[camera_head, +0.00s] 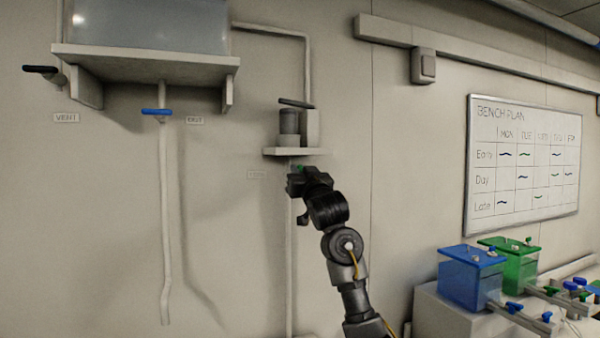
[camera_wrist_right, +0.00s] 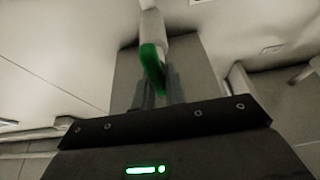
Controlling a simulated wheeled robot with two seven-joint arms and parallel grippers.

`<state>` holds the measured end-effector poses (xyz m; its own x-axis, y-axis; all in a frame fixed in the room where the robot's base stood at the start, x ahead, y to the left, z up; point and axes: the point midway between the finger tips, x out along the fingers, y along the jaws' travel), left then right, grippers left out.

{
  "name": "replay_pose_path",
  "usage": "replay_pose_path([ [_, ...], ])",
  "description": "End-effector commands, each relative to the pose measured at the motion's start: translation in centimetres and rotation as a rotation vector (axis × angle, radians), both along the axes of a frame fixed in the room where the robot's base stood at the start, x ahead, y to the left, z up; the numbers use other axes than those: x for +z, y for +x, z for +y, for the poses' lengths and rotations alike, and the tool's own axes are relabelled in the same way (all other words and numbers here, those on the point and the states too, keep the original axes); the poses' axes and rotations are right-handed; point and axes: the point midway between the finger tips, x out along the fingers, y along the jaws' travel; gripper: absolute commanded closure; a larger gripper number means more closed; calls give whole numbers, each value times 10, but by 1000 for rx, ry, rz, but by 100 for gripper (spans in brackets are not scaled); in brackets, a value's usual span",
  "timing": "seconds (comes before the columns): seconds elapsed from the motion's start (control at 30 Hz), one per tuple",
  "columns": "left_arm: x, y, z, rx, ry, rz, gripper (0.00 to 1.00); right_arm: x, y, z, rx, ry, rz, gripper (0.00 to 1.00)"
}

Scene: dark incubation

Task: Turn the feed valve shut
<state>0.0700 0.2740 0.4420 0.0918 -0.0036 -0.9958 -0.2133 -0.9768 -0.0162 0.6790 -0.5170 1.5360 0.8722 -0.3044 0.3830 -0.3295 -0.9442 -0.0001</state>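The valve with a green handle (camera_head: 299,168) sits on the pipe just below the small shelf in the head view, next to a faint label (camera_head: 257,174) that I cannot read clearly. Most of it is hidden behind my right gripper (camera_head: 296,182). In the right wrist view the green handle (camera_wrist_right: 152,62) hangs from a pale fitting and reaches down between the two fingers of my right gripper (camera_wrist_right: 158,92). The fingers are close together, one on each side of the handle, and look shut on it. My left gripper is not in view.
A black-handled valve (camera_head: 41,69) is by the VENT label. A small shelf (camera_head: 293,152) with a grey canister is just above my gripper. Blue (camera_head: 470,280) and green (camera_head: 519,265) boxes stand at right.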

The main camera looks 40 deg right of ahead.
Motion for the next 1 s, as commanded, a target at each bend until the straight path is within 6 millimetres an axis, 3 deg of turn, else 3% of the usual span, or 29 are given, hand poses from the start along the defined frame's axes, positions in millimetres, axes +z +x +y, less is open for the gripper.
replay_pose_path([
  [0.47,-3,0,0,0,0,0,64,-1,0,-1,1,80,-26,100],
  [1.0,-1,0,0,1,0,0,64,-1,-2,-6,3,524,-181,100],
])
